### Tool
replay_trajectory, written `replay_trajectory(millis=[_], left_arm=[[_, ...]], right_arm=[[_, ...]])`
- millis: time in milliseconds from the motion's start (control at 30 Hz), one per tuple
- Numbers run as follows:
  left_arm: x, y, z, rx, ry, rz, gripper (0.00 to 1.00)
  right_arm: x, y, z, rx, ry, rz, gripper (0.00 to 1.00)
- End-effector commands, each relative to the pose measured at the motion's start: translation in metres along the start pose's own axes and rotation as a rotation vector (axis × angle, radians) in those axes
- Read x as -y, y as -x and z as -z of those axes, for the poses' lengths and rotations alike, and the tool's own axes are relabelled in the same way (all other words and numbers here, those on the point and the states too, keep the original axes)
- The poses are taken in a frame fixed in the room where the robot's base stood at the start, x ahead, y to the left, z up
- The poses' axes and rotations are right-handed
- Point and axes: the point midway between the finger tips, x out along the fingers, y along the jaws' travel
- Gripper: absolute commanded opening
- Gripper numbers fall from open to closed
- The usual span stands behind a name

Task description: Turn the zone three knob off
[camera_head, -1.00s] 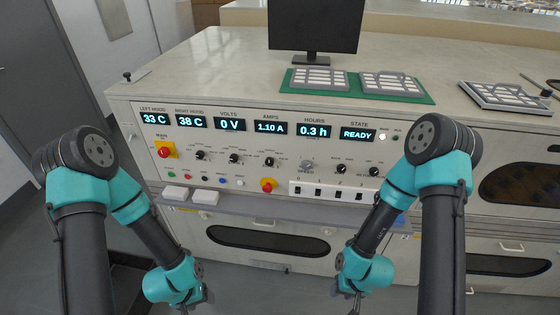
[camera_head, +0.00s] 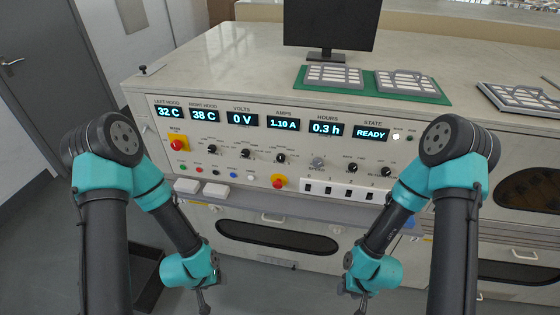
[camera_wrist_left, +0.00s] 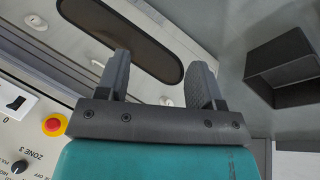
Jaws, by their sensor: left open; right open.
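The zone three knob (camera_head: 281,158) is a small black knob with a label on the front control panel (camera_head: 150,130), above a red-and-yellow button (camera_head: 278,182). It also shows at the lower left edge of the left wrist view (camera_wrist_left: 19,167), beside the "ZONE 3" lettering; I cannot tell its setting. My left gripper (camera_head: 204,300) hangs low in front of the bench, below and left of the knob. Its two fingers (camera_wrist_left: 158,80) stand apart and empty. My right gripper (camera_head: 358,300) is low, below and right of the knob, open, with nothing seen in it.
Similar black knobs (camera_head: 245,153) sit left of it. A white strip of rocker switches (camera_head: 345,191) is at lower right. Two white blocks (camera_head: 216,190) lie on the ledge under the panel. A dark open bin (camera_head: 150,275) stands on the floor at left. The state display (camera_head: 371,134) reads READY.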

Motion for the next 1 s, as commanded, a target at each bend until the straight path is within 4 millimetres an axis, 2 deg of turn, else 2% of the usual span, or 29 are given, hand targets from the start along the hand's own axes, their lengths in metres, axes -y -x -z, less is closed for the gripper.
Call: replay_trajectory(millis=[133,267,400,500,700,800,900,1000], left_arm=[[-0.037,-0.001,0.048,-0.211,-0.08,-0.006,0.61],[-0.077,0.006,0.09,-0.425,-0.15,-0.019,0.61],[-0.125,0.024,0.127,-0.655,-0.219,-0.041,0.61],[-0.161,0.041,0.147,-0.819,-0.262,-0.063,0.61],[-0.23,0.083,0.17,-1.127,-0.327,-0.115,0.61],[-0.251,0.1,0.172,-1.232,-0.342,-0.133,0.61],[-0.262,0.109,0.173,-1.286,-0.348,-0.142,0.61],[-0.264,0.111,0.173,-1.301,-0.349,-0.143,0.61]], right_arm=[[0.0,0.0,0.0,0.0,0.0,0.0,0.43],[0.0,0.0,0.0,0.0,0.0,0.0,0.43],[0.0,0.0,0.0,0.0,0.0,0.0,0.43],[0.0,0.0,0.0,0.0,0.0,0.0,0.43],[0.0,0.0,0.0,0.0,0.0,0.0,0.43],[0.0,0.0,0.0,0.0,0.0,0.0,0.43],[0.0,0.0,0.0,0.0,0.0,0.0,0.43],[0.0,0.0,0.0,0.0,0.0,0.0,0.43]])
